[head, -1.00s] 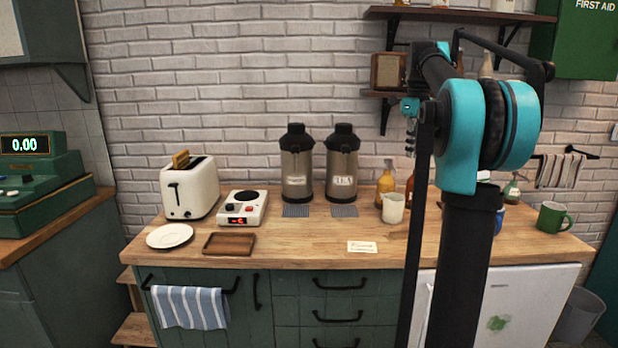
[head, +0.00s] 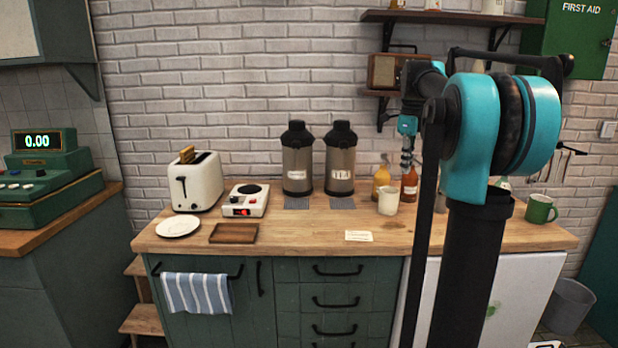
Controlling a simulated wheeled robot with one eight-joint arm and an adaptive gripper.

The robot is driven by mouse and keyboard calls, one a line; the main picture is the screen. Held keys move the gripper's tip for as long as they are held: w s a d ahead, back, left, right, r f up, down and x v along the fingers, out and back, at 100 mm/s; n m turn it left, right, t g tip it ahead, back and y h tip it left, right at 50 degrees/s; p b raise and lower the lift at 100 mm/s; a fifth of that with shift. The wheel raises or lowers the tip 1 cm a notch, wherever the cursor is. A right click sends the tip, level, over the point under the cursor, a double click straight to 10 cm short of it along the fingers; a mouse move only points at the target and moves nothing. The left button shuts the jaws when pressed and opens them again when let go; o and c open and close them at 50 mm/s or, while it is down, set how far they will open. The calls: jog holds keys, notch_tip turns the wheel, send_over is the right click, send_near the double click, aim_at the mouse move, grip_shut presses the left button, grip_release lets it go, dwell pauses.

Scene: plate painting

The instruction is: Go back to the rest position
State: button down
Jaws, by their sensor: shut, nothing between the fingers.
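My arm stands at the right of the head view, folded, with its teal and black joints in front of the wall. My gripper (head: 406,164) hangs down from the arm's far end, small and dark, in front of the wall and above the counter's back. It is shut and empty. Part of the counter's right side is hidden behind my arm.
The wooden counter (head: 300,235) holds a toaster (head: 195,187), a white plate (head: 178,227), a hot plate (head: 245,203), a wooden tray (head: 233,234), two dispensers (head: 297,165), a cream jug (head: 388,203) and a green mug (head: 540,209). Shelves (head: 450,17) hang behind my arm.

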jog(key=s+a+f+n+t, duration=0.1)
jog(key=s+a+f+n, duration=0.2)
jog(key=s+f+n, duration=0.5)
jog(key=s+a+f+n+t, duration=0.1)
jog(key=s+a+f+n, duration=0.2)
jog(key=s+f+n, duration=0.6)
jog(key=s+a+f+n+t, duration=0.1)
jog(key=s+a+f+n, duration=0.3)
jog(key=s+f+n, duration=0.5)
notch_tip(320, 180, down, 8)
jog(key=shift+s+f+t, duration=0.15)
jog(key=shift+s+t, duration=0.15)
jog(key=shift+s, duration=0.8)
